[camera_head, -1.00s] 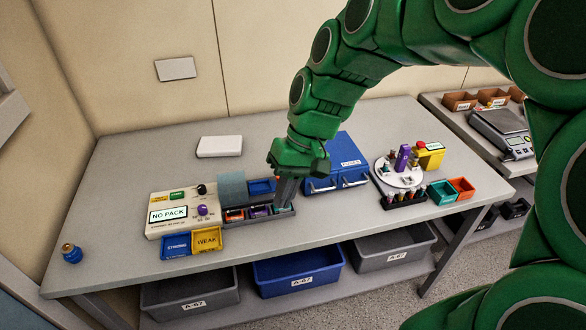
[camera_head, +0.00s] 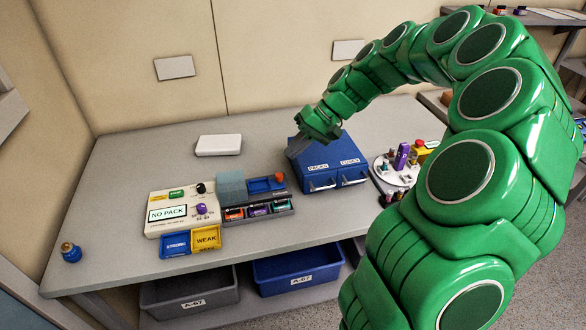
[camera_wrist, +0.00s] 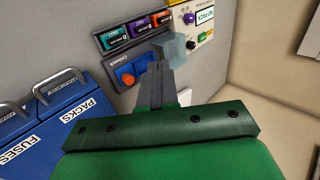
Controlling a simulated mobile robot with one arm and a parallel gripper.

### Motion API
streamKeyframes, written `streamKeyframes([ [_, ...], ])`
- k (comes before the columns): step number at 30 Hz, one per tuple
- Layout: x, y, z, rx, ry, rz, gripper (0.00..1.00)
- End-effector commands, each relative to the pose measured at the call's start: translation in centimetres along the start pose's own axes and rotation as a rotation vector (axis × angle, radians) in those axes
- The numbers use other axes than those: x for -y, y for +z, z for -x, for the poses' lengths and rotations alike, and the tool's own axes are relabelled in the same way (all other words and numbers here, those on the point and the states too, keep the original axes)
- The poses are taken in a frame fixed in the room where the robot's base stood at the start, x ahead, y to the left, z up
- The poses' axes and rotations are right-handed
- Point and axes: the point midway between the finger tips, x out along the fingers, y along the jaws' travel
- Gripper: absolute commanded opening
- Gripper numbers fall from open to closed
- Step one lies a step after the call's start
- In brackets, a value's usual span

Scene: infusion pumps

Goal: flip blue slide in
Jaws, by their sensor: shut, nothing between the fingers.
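A blue slide plate (camera_head: 262,185) with an orange knob (camera_head: 279,177) lies at the back right of the pump unit, right of a translucent teal block (camera_head: 231,184). In the wrist view the blue plate (camera_wrist: 124,58) and its orange knob (camera_wrist: 128,79) show just left of my fingers. My gripper (camera_head: 293,152) is shut and empty, raised over the left side of the blue drawer box, apart from the slide. In the wrist view its fingers (camera_wrist: 160,70) overlap part of the teal block (camera_wrist: 174,45).
The NO PACK panel (camera_head: 167,213) stands left of a rack of coloured packs (camera_head: 259,211). The blue PACKS and FUSES drawer box (camera_head: 333,169) is right, beside a round white carousel (camera_head: 397,167). A white box (camera_head: 219,145) lies behind; the table's left is mostly clear.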

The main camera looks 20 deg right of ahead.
Motion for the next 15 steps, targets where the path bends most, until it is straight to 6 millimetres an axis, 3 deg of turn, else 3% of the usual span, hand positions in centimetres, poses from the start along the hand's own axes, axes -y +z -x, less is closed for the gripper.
streamKeyframes([
  [6,-4.5,-3.2,0.3,-0.054,-0.05,-0.058,0.0],
  [15,-9.7,-5.7,0.6,-0.111,-0.088,-0.121,0.0],
])
